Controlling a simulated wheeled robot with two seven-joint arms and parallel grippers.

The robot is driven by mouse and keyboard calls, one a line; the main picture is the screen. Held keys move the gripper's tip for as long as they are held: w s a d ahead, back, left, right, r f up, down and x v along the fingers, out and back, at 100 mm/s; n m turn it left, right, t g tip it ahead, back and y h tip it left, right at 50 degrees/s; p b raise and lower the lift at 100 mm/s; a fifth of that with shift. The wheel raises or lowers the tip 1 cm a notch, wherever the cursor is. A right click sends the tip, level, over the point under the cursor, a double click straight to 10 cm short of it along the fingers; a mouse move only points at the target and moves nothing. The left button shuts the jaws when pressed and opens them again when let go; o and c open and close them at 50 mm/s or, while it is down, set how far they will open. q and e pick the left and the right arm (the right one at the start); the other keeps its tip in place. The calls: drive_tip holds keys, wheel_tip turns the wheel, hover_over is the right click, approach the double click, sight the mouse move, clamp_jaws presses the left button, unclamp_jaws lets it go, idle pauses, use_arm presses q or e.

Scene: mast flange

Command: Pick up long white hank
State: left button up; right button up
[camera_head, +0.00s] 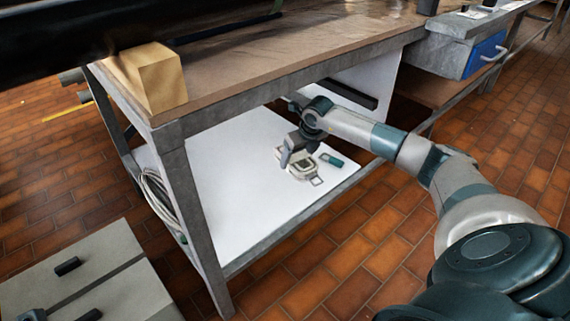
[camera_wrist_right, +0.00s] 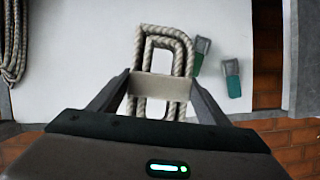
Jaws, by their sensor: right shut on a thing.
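The long white hank (camera_wrist_right: 161,48) is a pale twisted rope folded into long loops with a cream band (camera_wrist_right: 161,86) around its middle. In the head view the hank (camera_head: 300,169) is at the white lower shelf (camera_head: 235,190) under the workbench. My right gripper (camera_wrist_right: 161,80) is shut on the hank at its band, one finger on each side. In the head view my right gripper (camera_head: 291,150) reaches in under the bench top from the right. Whether the hank still touches the shelf is hard to tell. My left gripper is not in view.
Two green-and-grey items (camera_wrist_right: 201,54) (camera_wrist_right: 232,79) lie right of the hank. Bare shelf lies to the left.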

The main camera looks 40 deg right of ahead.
drive_tip(key=shift+s+d+r, duration=0.1)
drive_tip(key=shift+d+r, duration=0.3)
drive_tip(key=shift+d, duration=0.25)
